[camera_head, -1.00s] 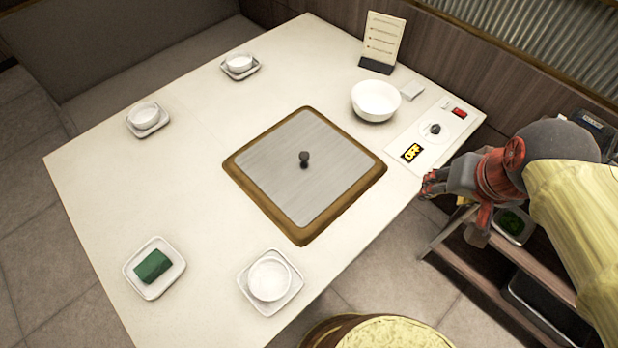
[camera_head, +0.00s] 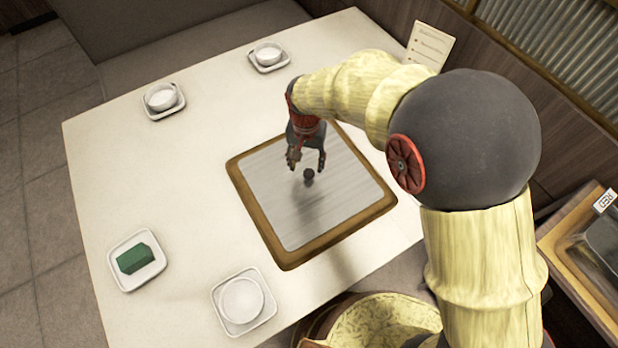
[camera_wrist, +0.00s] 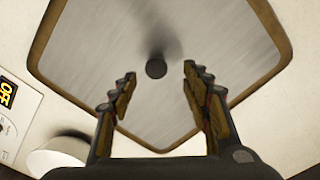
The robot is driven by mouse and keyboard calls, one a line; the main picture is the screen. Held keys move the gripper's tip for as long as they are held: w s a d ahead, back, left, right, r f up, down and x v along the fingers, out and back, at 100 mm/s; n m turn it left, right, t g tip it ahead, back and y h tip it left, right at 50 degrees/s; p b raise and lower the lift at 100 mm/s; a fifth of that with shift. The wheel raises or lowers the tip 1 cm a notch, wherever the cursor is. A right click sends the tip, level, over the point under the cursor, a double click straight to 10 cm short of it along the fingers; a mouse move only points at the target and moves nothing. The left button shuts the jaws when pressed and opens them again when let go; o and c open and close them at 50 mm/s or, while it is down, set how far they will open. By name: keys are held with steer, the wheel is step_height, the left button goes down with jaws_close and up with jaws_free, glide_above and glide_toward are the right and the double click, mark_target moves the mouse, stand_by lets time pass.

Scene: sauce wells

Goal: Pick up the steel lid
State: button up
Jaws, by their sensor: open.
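The steel lid (camera_head: 275,200) is a flat, square, brushed plate lying level inside a wooden frame in the table, with a small dark round knob (camera_head: 308,174) at its middle. My gripper (camera_head: 306,162) is open and empty, pointing down just above the knob in the head view. In the wrist view the lid (camera_wrist: 100,70) fills most of the picture. The knob (camera_wrist: 156,68) shows ahead of the gap between the open fingers (camera_wrist: 156,85), not touching either.
The wooden frame (camera_head: 262,222) surrounds the lid. Saucers with white cups (camera_head: 242,299) and a green block (camera_head: 135,258) stand well clear on the white table. In the wrist view a white bowl (camera_wrist: 58,158) and an OFF panel (camera_wrist: 8,92) lie at lower left.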

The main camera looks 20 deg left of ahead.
mark_target(309, 172)
steer(key=f+b, duration=0.1)
steer(key=f, duration=0.1)
steer(key=f+b, duration=0.1)
steer(key=f, duration=0.3)
steer(key=shift+w+d+f+b, duration=0.15)
steer(key=shift+d+f+b, duration=0.1)
steer(key=shift+b, duration=0.15)
steer(key=shift+c, duration=0.9)
jaws_close()
steer(key=shift+r, duration=0.1)
